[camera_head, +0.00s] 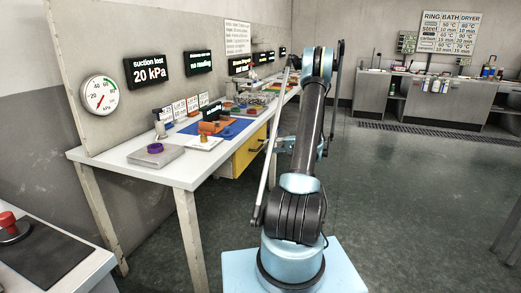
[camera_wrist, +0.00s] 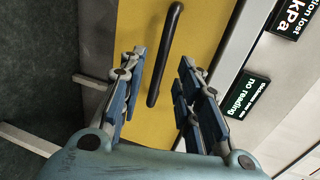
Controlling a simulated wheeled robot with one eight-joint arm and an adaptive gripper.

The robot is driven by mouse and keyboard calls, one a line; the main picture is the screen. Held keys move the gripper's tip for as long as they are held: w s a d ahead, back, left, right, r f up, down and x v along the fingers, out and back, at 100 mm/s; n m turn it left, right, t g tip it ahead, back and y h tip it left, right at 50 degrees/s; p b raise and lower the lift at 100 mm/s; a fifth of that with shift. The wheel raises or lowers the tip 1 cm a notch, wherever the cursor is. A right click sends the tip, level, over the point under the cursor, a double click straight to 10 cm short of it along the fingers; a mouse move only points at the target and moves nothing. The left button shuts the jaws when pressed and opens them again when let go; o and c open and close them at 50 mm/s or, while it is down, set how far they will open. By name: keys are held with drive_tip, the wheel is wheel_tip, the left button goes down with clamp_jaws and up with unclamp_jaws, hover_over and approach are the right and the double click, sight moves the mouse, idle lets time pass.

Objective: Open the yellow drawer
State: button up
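The yellow drawer (camera_head: 250,148) is under the long white worktable in the head view, partly hidden by my arm. Its front looks flush with the unit around it. In the wrist view the yellow front (camera_wrist: 205,35) fills the middle, with a long black bar handle (camera_wrist: 165,55) on it. My gripper (camera_wrist: 160,78) is open and empty, facing the front. One finger is on each side of the handle's lower end in the picture. I cannot tell how much depth separates the fingertips from the handle.
The white worktable (camera_head: 180,176) carries a grey plate with a purple ring (camera_head: 155,148), a blue mat (camera_head: 238,127) and small parts. A side bench with a red button (camera_head: 8,222) stands at the near left. Floor (camera_head: 380,200) right of my arm is clear.

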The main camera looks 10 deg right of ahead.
sight(261, 146)
drive_tip(key=shift+x, duration=2.75)
clamp_jaws()
